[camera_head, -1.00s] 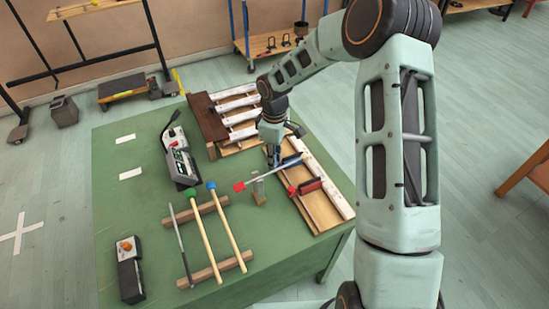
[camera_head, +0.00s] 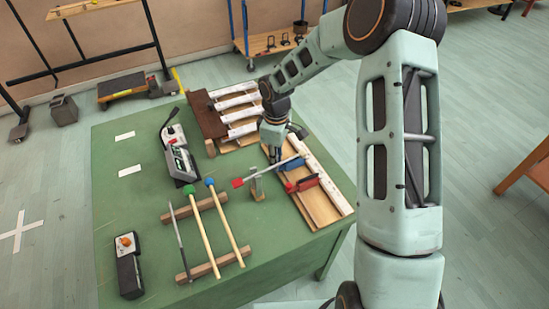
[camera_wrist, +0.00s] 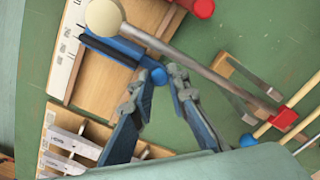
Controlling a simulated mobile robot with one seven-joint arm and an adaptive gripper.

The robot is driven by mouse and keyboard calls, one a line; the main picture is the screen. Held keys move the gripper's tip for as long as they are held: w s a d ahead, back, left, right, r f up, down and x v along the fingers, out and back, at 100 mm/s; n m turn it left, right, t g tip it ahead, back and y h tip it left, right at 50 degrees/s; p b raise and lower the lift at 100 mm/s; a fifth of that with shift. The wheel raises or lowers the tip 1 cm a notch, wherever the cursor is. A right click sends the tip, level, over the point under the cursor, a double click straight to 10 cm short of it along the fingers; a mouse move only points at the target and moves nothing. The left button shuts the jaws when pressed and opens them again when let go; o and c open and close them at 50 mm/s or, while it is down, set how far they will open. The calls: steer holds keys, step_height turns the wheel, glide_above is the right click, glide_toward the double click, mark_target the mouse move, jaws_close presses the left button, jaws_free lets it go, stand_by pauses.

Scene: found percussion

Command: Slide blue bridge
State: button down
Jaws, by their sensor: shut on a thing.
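The blue bridge (camera_head: 292,163) lies across the wooden board (camera_head: 318,208) at the right of the green table. My gripper (camera_head: 275,158) is low at the left side of the board. In the wrist view its fingertips (camera_wrist: 160,84) are on either side of the knob and shut on it. The red bridge (camera_head: 302,185) sits on the same board, nearer the front edge, a short gap from the blue one.
Mallets (camera_head: 225,220) lie on wooden bars to the left. White bars on a brown frame (camera_head: 207,116) stand behind.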

steer(key=shift+s+d+f, duration=0.1)
steer(key=shift+s, duration=0.1)
steer(key=c, duration=2.1)
jaws_free()
steer(key=shift+r, duration=0.3)
step_height(320, 180, up, 12)
steer(key=shift+f, duration=0.2)
